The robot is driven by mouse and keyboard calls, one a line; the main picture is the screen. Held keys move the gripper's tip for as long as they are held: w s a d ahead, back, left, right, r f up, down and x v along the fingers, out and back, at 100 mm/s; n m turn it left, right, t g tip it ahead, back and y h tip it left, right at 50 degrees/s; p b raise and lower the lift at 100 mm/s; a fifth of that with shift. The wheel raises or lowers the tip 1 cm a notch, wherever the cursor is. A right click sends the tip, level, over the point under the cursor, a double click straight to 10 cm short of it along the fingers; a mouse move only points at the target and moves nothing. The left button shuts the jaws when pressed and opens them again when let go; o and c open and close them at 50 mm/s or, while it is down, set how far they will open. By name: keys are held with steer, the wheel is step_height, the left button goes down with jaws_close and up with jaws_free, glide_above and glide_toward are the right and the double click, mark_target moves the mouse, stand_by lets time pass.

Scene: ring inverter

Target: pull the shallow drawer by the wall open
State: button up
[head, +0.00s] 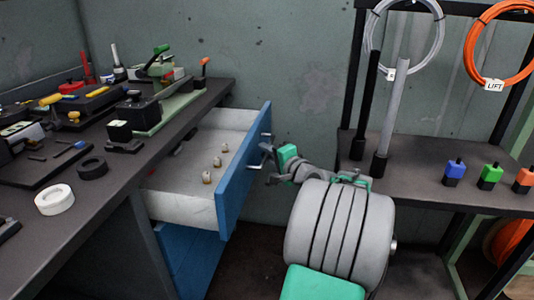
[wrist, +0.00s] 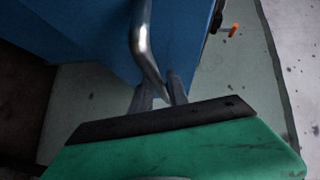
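The shallow drawer (head: 233,172) by the wall has a blue front and pale sides, and stands pulled well out from under the bench. Its blue front also fills the upper part of the wrist view (wrist: 80,35). A metal bar handle (wrist: 143,35) is on that front. My gripper (wrist: 158,88) is at the handle's lower end, one finger on each side of the bar, and looks shut on it. In the head view my gripper (head: 268,158) is at the drawer front, its fingertips small and partly hidden. Several small pale pieces (head: 217,162) stand in the drawer.
The dark bench (head: 105,190) at left carries tools, a white ring (head: 54,199) and a black ring (head: 92,167). Another blue front (head: 185,258) is below the drawer. A rack shelf (head: 420,175) at right holds posts and coloured blocks. Open floor lies between.

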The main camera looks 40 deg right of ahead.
jaws_close()
stand_by(1.1)
